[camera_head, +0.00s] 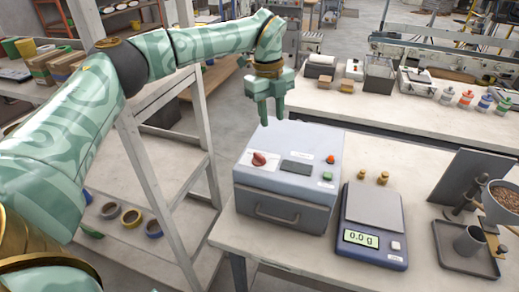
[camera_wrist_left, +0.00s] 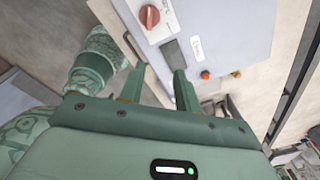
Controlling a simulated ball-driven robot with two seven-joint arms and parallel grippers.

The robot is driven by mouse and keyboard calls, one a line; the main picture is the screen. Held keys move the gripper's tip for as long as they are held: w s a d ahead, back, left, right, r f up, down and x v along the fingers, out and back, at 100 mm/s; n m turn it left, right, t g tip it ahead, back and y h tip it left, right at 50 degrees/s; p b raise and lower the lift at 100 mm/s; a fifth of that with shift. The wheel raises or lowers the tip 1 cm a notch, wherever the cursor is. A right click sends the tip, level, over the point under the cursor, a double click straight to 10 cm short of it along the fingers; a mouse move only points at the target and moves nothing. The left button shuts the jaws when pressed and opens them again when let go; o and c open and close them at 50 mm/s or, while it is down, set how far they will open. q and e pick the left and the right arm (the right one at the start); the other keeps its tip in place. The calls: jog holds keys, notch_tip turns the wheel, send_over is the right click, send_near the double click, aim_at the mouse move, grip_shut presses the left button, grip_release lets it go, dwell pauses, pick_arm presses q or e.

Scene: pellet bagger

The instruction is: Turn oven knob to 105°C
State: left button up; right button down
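The oven (camera_head: 315,140) is a pale grey box with a drawer-like handle on its front, standing on the table. Its red knob (camera_head: 259,159) sits on a white dial plate at the left of the sloped panel; the scale is too small to read. The knob also shows at the top of the left wrist view (camera_wrist_left: 150,16). My left gripper (camera_head: 271,122) points down by the oven's back left, above and apart from the knob. Its two fingers (camera_wrist_left: 160,70) are parted with nothing between them. My right gripper is in neither view.
The panel also has a dark display (camera_head: 297,167), an orange button (camera_head: 331,159) and a green button (camera_head: 328,176). A scale (camera_head: 373,218) reading 0.0 g stands close to the oven's right. A white shelf frame (camera_head: 160,190) stands left of the table.

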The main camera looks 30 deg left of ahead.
aim_at(258, 154)
pick_arm(q)
jog(key=a+r+n+y, duration=0.1)
jog(key=a+r+n, duration=0.1)
jog(key=a+r, duration=0.15)
jog(key=f, duration=0.5)
jog(key=f+b, duration=0.1)
jog(key=f, duration=1.1)
jog(key=shift+s+a+b, duration=0.15)
jog(key=shift+s+b, duration=0.1)
jog(key=shift+b, duration=0.15)
jog(key=shift+r, duration=0.1)
grip_shut()
